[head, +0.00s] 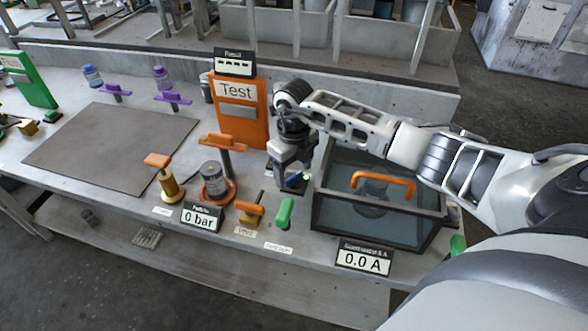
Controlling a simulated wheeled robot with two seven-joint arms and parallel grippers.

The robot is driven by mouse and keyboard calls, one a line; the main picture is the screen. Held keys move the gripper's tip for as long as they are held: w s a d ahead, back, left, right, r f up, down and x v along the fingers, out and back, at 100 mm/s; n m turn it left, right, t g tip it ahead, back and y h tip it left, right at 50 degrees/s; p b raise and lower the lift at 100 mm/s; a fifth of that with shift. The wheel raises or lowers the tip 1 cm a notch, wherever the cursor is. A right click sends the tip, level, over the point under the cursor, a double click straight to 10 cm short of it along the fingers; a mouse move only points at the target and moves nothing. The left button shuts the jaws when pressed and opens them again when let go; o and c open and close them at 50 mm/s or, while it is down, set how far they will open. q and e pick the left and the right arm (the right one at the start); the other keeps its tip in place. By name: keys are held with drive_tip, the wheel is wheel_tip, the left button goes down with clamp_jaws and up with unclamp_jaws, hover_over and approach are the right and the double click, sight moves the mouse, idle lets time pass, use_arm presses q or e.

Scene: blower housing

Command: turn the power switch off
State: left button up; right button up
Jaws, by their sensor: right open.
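My right gripper (288,182) points down over the bench, left of the glass-walled box, with its jaws open. A small blue part (297,179) shows right at its fingertips; I cannot tell whether they touch it. A green lever-like part (285,212) stands at the bench front, just nearer than the gripper, with a small label below it. The labels are too small to read, so I cannot tell which part is the power switch. My left gripper is out of view.
The dark glass-walled box (330,208) with an orange handle (384,181) stands close right of the gripper. An orange Test panel (240,128) stands behind left. An orange-topped valve (250,212) and a 0 bar display (202,217) are left. A flat grey mat (110,140) is clear.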

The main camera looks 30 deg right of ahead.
drive_tip(key=shift+f, duration=0.55)
drive_tip(key=c, duration=1)
